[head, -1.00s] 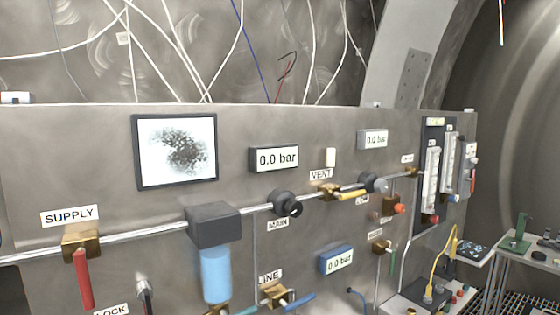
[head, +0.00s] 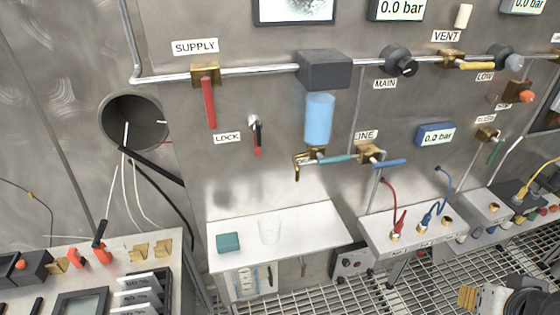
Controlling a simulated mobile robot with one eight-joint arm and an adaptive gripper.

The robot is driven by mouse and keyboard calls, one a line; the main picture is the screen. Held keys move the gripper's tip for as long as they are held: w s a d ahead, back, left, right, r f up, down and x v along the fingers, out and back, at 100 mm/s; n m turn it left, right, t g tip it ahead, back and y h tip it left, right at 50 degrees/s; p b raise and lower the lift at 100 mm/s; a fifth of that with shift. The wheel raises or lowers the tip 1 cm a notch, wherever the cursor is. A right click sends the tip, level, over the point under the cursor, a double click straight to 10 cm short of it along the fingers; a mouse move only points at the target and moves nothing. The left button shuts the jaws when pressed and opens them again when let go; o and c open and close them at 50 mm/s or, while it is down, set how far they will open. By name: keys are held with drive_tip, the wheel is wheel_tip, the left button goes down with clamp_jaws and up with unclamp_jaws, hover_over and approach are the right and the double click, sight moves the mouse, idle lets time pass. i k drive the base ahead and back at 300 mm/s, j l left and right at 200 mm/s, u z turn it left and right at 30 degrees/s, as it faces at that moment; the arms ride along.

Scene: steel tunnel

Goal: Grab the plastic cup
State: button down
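A clear, see-through plastic cup (head: 270,231) stands upright on a white shelf (head: 314,234) low in the head view, below the panel. A small teal block (head: 228,242) lies on the same shelf to the left of the cup, apart from it. Part of what looks like my arm shows at the bottom right corner, well to the right of the cup. My gripper's fingers cannot be made out there.
Above the shelf, a blue filter bowl (head: 318,119) and a tap with a teal handle (head: 336,159) stick out from the panel. A fitting shelf with red and blue hoses (head: 413,235) stands to the right. A control desk (head: 172,262) is at the lower left. Grating floor (head: 335,296) lies below.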

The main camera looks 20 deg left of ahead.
sight(268, 224)
drive_tip(key=u, duration=1.45)
